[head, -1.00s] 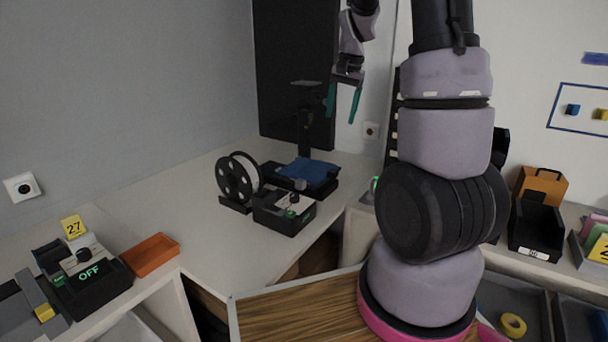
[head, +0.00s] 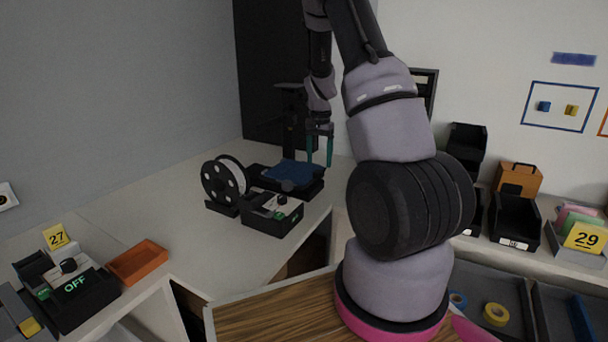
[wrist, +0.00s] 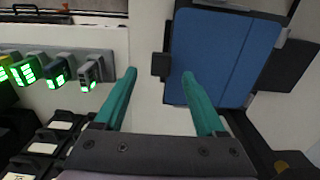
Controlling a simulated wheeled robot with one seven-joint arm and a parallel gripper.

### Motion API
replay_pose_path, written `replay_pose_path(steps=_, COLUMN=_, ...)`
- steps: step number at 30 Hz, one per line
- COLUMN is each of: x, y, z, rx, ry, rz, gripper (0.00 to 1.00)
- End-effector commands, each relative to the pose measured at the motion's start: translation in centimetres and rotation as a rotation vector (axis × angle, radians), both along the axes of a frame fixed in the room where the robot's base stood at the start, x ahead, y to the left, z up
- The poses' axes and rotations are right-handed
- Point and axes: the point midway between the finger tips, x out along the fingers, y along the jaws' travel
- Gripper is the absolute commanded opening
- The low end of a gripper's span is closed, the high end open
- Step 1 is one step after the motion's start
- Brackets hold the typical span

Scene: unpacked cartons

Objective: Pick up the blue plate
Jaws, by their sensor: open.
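The blue plate (head: 293,172) lies on the black printer-like machine (head: 265,182) on the corner of the white counter. It fills the upper middle of the wrist view (wrist: 228,48) as a flat blue panel. My gripper (head: 319,160) is open and empty, at the right side of the plate in the head view. In the wrist view my gripper (wrist: 159,74) has its right fingertip overlapping the plate's lower left part and its left fingertip over pale surface. A small dark tab (wrist: 160,66) at the plate's left edge shows between the fingertips. I cannot tell the height gap.
A filament spool (head: 224,181) and a black control box (head: 272,214) stand beside the machine. A dark upright post (head: 291,120) rises behind the plate. An orange tray (head: 138,262) sits front left. Several green-lit devices (wrist: 60,72) show left in the wrist view.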

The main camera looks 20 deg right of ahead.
Motion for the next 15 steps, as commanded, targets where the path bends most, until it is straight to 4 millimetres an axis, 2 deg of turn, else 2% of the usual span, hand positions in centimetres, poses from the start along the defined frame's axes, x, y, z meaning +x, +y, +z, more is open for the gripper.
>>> replay_pose_path(steps=1, x=0.0, y=0.1, z=-1.0, rx=0.001, ry=0.005, rz=-0.001, gripper=0.72)
replay_pose_path(steps=6, x=0.1, y=0.0, z=-3.2, rx=0.001, ry=0.002, rz=-0.002, gripper=0.72)
replay_pose_path(steps=15, x=0.2, y=0.1, z=-3.6, rx=0.000, ry=0.000, rz=-0.001, gripper=0.72)
